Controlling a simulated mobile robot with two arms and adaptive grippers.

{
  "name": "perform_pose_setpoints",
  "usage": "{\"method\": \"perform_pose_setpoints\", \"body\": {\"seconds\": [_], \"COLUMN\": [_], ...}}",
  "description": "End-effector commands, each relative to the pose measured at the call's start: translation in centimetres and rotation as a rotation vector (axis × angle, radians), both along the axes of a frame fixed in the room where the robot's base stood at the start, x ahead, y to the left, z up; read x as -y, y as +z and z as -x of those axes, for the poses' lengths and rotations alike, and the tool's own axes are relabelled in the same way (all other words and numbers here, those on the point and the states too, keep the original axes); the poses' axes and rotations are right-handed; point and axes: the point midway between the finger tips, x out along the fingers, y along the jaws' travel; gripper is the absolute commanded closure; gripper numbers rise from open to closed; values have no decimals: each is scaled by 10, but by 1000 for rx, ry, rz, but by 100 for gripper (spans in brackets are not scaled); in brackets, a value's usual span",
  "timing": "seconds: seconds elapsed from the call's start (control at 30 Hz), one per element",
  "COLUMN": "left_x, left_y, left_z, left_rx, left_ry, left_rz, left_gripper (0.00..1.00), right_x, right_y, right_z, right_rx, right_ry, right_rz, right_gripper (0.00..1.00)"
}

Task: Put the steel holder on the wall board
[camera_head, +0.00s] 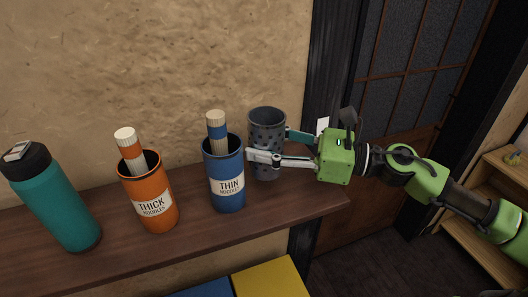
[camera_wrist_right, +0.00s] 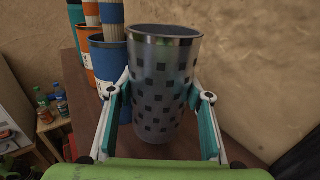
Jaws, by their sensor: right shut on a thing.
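The steel holder (camera_head: 267,130) is a grey perforated cup with an open top, at the right end of the wooden wall board (camera_head: 120,227). It is upright, and I cannot tell whether its base touches the board. My right gripper (camera_head: 268,150) comes from the right and is shut on the holder, with one finger on each side. In the right wrist view the holder (camera_wrist_right: 163,85) stands between the two teal-padded fingers (camera_wrist_right: 163,118). It looks empty from the part of its mouth that shows. My left gripper is not in view.
Left of the holder stand a blue THIN noodles holder (camera_head: 226,170), close by, an orange THICK noodles holder (camera_head: 152,200) and a teal bottle (camera_head: 58,205). The clay wall (camera_head: 170,60) is behind. A wooden shelf (camera_head: 480,225) stands at the far right.

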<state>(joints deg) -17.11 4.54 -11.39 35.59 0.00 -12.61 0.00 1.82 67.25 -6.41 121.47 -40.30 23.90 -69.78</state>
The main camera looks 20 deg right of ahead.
Motion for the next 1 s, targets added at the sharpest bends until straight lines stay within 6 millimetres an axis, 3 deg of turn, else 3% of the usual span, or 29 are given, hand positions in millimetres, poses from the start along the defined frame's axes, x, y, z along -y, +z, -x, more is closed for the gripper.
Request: {"method": "perform_pose_setpoints", "body": {"seconds": [0.3,0.7,0.73,0.77,1.0], "left_x": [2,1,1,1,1], "left_y": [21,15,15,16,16], "left_z": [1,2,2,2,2], "left_rx": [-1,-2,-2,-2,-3], "left_ry": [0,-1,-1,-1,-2], "left_rz": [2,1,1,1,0], "left_gripper": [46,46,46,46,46], "right_x": [-1,-2,-2,-2,-1], "right_y": [-31,-40,-40,-39,-39], "right_z": [-5,-4,-4,-4,-4], "right_rx": [-3,0,0,0,0], "right_ry": [-1,1,1,1,1], "right_rz": [-2,1,2,2,2], "right_gripper": [78,78,51,47,47]}}
